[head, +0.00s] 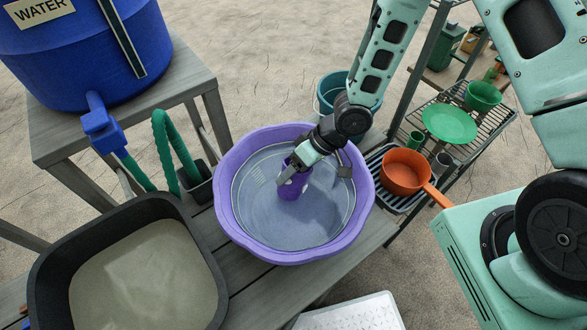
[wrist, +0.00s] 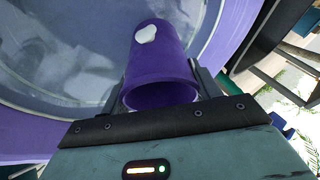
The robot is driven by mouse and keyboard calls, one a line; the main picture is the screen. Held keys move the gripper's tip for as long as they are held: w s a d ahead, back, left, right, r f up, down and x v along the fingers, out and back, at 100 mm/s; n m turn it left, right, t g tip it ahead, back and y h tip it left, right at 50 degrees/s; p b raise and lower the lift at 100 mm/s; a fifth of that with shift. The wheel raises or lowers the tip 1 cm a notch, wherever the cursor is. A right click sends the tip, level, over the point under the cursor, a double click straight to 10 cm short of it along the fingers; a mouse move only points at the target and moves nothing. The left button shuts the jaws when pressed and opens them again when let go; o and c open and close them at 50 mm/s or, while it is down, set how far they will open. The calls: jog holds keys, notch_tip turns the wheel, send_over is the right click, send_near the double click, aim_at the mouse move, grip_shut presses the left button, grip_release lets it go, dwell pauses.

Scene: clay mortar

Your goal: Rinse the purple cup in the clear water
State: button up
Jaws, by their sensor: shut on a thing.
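The purple cup (head: 293,186) is in my gripper (head: 290,168), over or in the purple basin (head: 229,215) of clear water (head: 270,222). In the wrist view the purple cup (wrist: 160,68) lies between the two fingers of my gripper (wrist: 162,88), its open rim toward the palm. A white patch (wrist: 146,34) shows on the cup's side near its far end. I cannot tell whether the cup's lower part is under the water.
A black tub (head: 50,240) of cloudy liquid stands at the left front. A blue water barrel (head: 70,50) with a tap is at the back left. An orange pan (head: 404,171) and green dishes (head: 450,122) sit on a rack at the right.

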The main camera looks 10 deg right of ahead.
jog(key=shift+f+b, duration=4.3)
jog(key=shift+f, duration=0.35)
jog(key=shift+f, duration=0.6)
jog(key=shift+r, duration=0.2)
